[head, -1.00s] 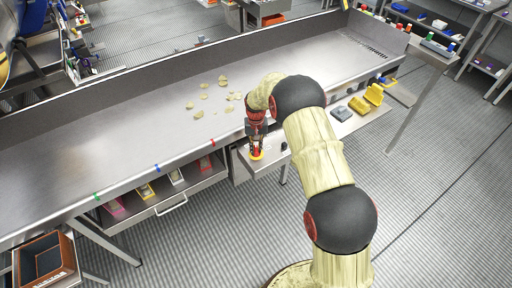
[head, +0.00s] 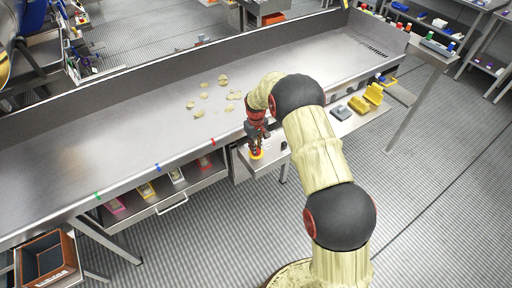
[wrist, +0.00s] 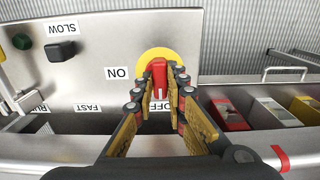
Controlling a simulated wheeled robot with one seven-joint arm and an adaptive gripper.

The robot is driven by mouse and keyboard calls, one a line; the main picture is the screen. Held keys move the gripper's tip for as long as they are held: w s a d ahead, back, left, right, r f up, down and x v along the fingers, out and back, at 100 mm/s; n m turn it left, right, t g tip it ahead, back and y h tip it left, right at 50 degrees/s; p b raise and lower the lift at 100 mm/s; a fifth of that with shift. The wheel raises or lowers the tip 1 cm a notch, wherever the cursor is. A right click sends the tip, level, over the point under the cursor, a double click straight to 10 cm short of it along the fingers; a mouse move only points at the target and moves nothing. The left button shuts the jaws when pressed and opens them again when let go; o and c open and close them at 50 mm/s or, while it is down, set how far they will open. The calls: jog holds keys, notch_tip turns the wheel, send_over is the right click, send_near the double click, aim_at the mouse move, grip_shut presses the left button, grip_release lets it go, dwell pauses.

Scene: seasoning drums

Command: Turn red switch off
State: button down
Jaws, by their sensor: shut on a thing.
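The red switch (wrist: 159,70) sits on a round yellow plate (wrist: 148,58) on a grey metal panel. Its white mark points down at the OFF label (wrist: 158,106), which the fingers partly cover; the ON label (wrist: 117,72) is to its left. My gripper (wrist: 160,88) is shut on the red switch, with one finger on each side. In the head view my gripper (head: 257,141) reaches down to the yellow plate (head: 256,155) at the bench's front edge; the red switch is mostly hidden there.
A black knob (wrist: 60,50) sits between the SLOW and FAST labels. Bins (wrist: 227,113) stand in the drawer to the right. The long steel bench (head: 130,120) holds scattered pale chips (head: 223,79). Yellow (head: 374,93) and grey (head: 341,112) items lie on the shelf.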

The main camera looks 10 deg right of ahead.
jog(key=c, duration=1.8)
grip_release()
notch_tip(320, 180, up, 12)
jog(key=shift+w, duration=0.1)
